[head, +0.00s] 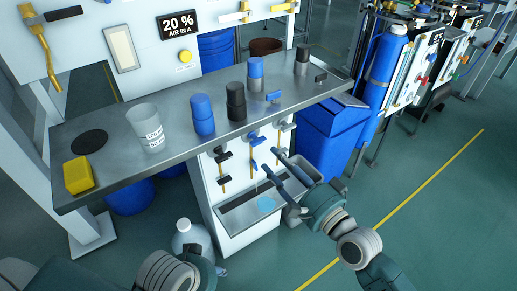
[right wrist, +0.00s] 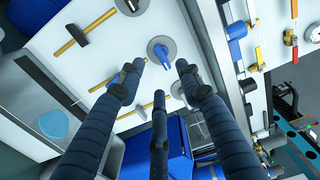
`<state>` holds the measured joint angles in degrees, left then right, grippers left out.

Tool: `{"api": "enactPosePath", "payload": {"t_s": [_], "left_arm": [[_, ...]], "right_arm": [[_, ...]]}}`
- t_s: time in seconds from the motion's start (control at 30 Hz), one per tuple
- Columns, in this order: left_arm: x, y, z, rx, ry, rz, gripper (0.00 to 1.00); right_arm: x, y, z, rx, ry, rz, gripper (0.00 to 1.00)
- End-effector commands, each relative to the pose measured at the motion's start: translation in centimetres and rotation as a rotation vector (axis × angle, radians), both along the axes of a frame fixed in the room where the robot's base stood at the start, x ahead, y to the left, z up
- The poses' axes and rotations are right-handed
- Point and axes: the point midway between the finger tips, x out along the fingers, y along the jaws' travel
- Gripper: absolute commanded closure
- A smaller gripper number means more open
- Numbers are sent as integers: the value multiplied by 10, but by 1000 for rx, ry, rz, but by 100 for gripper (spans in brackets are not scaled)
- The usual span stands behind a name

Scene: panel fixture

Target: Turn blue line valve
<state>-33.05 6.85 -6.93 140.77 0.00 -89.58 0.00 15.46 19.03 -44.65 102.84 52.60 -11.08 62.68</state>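In the head view, a valve with a blue handle (head: 253,137) sits on the white front panel below the steel counter, between a black-handled valve (head: 222,155) and a grey-handled valve (head: 283,127). My right gripper (head: 266,166) is just in front of the panel, low and right of the blue handle. In the right wrist view, my right gripper (right wrist: 160,66) has its dark fingers spread with nothing between them. A blue handle on a round grey plate (right wrist: 163,52) shows beyond and between the fingertips, apart from them. My left gripper is out of view.
A metal tray (head: 235,213) juts out below the valves. The steel counter (head: 180,135) above holds blue and black cylinders. A blue bin (head: 327,140) stands close on the right. The floor at front right is open.

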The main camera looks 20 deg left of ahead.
Motion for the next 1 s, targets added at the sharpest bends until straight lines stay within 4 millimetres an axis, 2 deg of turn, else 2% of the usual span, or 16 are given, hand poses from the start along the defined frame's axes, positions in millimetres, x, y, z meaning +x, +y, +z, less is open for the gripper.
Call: {"api": "enactPosePath", "payload": {"t_s": [0.07,0.4,0.6,0.87,0.9,1.0], "left_arm": [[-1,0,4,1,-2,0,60],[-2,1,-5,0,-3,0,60],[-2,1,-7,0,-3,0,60],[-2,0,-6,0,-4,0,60],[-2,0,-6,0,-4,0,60],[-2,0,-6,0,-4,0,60]], "right_arm": [[9,13,2,2,-2,1,65],[46,60,-1,-1,-2,-1,65],[56,71,0,-3,-2,-1,65],[57,72,0,-3,-1,-1,65],[57,72,0,-3,-1,-1,67],[56,72,0,-3,-1,-1,86]]}}
